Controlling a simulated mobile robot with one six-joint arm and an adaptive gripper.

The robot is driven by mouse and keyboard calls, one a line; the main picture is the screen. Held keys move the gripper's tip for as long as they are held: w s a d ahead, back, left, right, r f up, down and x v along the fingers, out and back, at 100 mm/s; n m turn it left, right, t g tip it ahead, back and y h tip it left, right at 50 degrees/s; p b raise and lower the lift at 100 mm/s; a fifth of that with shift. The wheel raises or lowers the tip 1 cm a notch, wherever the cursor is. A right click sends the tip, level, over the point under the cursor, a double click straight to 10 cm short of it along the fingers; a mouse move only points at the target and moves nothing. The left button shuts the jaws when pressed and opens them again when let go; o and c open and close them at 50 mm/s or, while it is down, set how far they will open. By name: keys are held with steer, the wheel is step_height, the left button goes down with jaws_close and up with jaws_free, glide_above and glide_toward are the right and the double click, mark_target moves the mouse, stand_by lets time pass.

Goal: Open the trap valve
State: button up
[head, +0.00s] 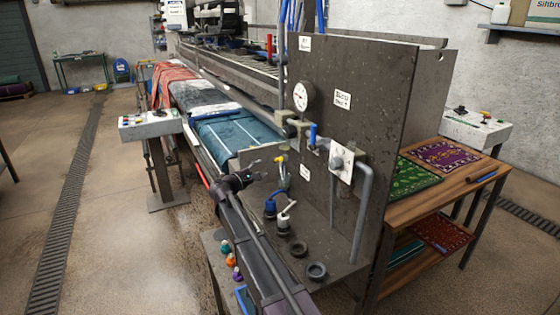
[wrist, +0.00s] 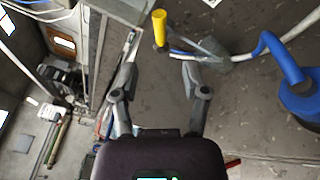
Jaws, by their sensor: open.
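My gripper (head: 264,168) is open and empty in front of the dark grey panel. In the wrist view its fingers (wrist: 159,65) stand apart. A yellow-capped handle (head: 281,159) is just past the fingertips; in the wrist view the yellow handle (wrist: 159,28) appears beyond the gap, not gripped. A blue lever valve (head: 313,134) sits on the pipework higher up. Lower on the panel are a blue fitting (head: 270,206) and a white-topped fitting (head: 284,218) with hoses. A large blue part (wrist: 298,90) shows right in the wrist view. Labels are too small to read, so I cannot tell which is the trap valve.
The grey panel (head: 410,75) carries a round gauge (head: 303,96) and a grey bent pipe (head: 363,210). Dark ring sockets (head: 317,270) and small coloured bottles (head: 232,262) stand low by my arm. A wooden rug table (head: 410,205) is at right. Floor at left is mostly clear.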

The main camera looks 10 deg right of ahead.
mark_target(277, 160)
steer(key=x, duration=1)
steer(key=shift+w+d, duration=0.15)
jaws_close()
